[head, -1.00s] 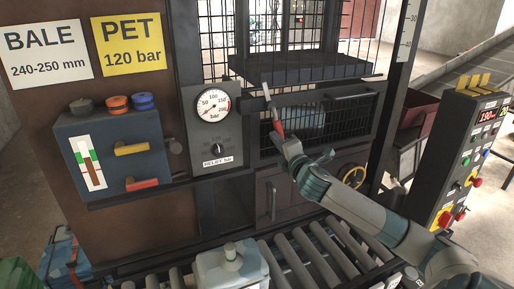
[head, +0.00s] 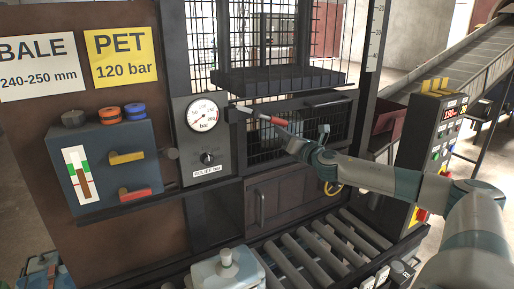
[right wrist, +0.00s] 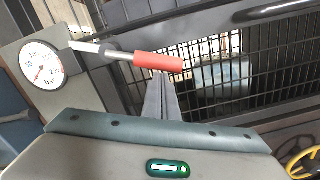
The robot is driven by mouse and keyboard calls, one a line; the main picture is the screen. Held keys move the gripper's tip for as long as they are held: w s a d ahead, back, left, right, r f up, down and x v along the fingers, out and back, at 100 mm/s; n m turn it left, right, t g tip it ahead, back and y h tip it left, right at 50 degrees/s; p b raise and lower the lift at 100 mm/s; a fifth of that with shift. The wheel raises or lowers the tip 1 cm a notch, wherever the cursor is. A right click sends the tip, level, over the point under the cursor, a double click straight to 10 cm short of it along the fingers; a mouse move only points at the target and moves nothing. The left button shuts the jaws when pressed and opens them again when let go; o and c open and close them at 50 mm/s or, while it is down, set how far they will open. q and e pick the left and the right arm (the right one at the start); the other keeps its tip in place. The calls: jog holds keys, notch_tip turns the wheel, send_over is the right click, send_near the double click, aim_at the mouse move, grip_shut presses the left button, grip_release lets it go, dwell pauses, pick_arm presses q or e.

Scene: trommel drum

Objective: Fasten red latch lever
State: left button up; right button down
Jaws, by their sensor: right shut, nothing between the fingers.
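The red latch lever (head: 274,120) is a metal rod with a red grip, on the dark mesh door of the press. It lies nearly level, its rod running left towards the frame beside the gauge. In the right wrist view, the red grip (right wrist: 158,61) crosses above my right gripper (right wrist: 159,78). My right gripper (head: 284,132) is shut and empty, its fingertips just below the grip's right part. I cannot tell whether they touch it.
A pressure gauge (head: 203,115) on a grey panel stands left of the lever. A dark handle bar (head: 328,103) is to its right. Below are a yellow handwheel (right wrist: 304,162) and a roller conveyor (head: 325,246). A control console (head: 437,140) stands at the right.

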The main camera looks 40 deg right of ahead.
jog(key=shift+s+d+r+n, duration=0.1)
jog(key=shift+d+r+n, duration=0.15)
jog(key=shift+r+n, duration=0.3)
jog(key=shift+d+r+n, duration=0.25)
jog(key=shift+r+n, duration=0.05)
jog(key=shift+n, duration=0.35)
pick_arm(q)
jog(key=shift+a+r, duration=0.2)
jog(key=shift+a, duration=0.2)
pick_arm(e)
jog(key=shift+d+r+n, duration=0.2)
jog(key=shift+r+n, duration=0.15)
jog(key=shift+n, duration=0.15)
pick_arm(q)
jog(key=shift+d+f, duration=0.1)
jog(key=shift+f, duration=0.05)
pick_arm(e)
jog(key=shift+f, duration=0.1)
